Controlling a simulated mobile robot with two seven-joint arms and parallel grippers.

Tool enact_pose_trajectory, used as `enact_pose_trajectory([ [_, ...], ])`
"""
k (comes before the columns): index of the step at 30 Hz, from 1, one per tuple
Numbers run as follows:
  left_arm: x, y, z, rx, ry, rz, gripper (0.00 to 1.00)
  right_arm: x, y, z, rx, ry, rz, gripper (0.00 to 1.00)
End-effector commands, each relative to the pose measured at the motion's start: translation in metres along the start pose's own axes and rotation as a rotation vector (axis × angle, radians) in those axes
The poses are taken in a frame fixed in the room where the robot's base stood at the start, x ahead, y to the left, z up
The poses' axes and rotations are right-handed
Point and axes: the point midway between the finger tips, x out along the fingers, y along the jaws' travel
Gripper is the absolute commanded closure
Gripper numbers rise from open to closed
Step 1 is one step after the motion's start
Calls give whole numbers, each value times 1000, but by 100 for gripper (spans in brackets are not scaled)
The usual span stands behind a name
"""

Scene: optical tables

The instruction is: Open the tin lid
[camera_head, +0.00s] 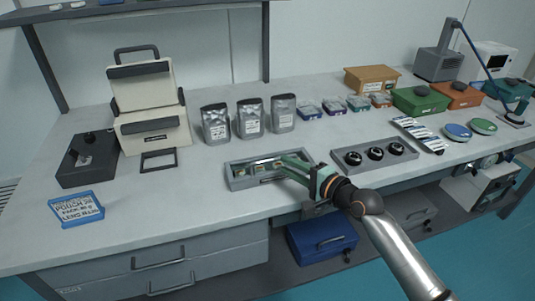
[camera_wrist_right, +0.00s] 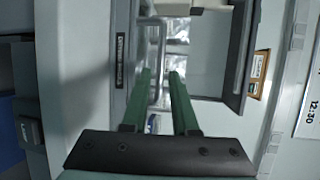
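Two flat round tins, one with a blue lid (camera_head: 457,131) and one with a green lid (camera_head: 484,126), lie on the right of the table in the head view. Both look closed. I cannot tell whether either is the task's tin. My right gripper (camera_head: 284,163) has green fingers and is over the grey tray (camera_head: 238,184) of small parts, well left of the round tins. In the right wrist view its fingers (camera_wrist_right: 160,76) stand apart with a gap between them, and I see nothing held. A grey handle loop (camera_wrist_right: 162,48) shows beyond the fingertips. My left gripper is not in view.
A cream case (camera_head: 145,97) with its lid raised stands at the back left, beside a dark box (camera_head: 75,170). Several pouches (camera_head: 249,118) stand behind the tray. A second tray (camera_head: 343,156) holds black round parts.

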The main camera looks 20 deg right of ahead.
Motion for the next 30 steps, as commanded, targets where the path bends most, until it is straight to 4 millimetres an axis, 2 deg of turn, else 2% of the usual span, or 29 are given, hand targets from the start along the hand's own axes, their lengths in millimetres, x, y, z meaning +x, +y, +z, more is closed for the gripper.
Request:
enact_pose_trajectory([
  [1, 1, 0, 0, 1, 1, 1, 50, 11, -1, 0, 0, -1, -2, 73],
  [6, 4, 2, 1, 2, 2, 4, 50, 44, -1, 1, -3, -1, -3, 73],
  [13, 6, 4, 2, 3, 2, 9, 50, 74, 0, 0, -4, 0, -1, 73],
  [18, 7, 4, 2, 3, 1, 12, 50, 85, 0, 1, -4, 0, -1, 73],
  [28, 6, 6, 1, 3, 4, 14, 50, 87, 0, 1, -4, 0, -1, 73],
  [30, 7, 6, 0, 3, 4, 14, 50, 86, 0, 1, -4, 0, -1, 81],
])
